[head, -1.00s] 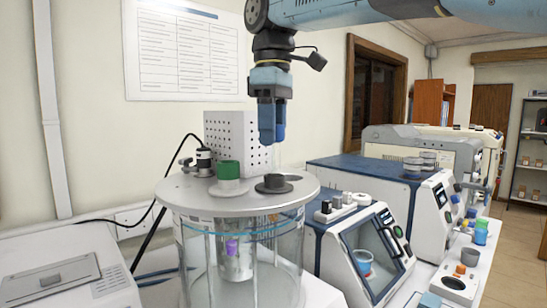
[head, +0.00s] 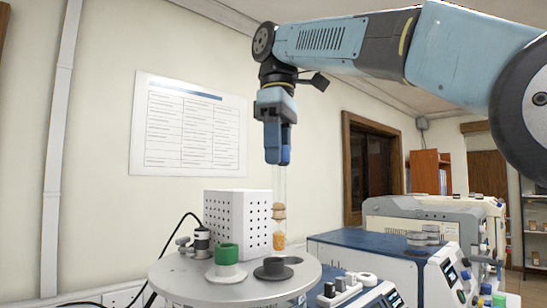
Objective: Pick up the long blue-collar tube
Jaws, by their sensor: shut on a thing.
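My gripper (head: 277,158) hangs pointing down with its blue fingers shut on the top of a long clear tube (head: 280,190). The tube is upright, with tan rings in its lower part and amber material at the bottom. Its collar is hidden between my fingers or cannot be told apart from them. The tube's lower end is just above or behind the dark ring-shaped port (head: 273,268) on the round grey lid (head: 195,284).
A green-collared port (head: 227,255) stands on the lid, left of the dark port. A white perforated box (head: 238,222) stands behind. Blue-topped instruments (head: 375,255) fill the right side. Space around my gripper is clear up to the wall.

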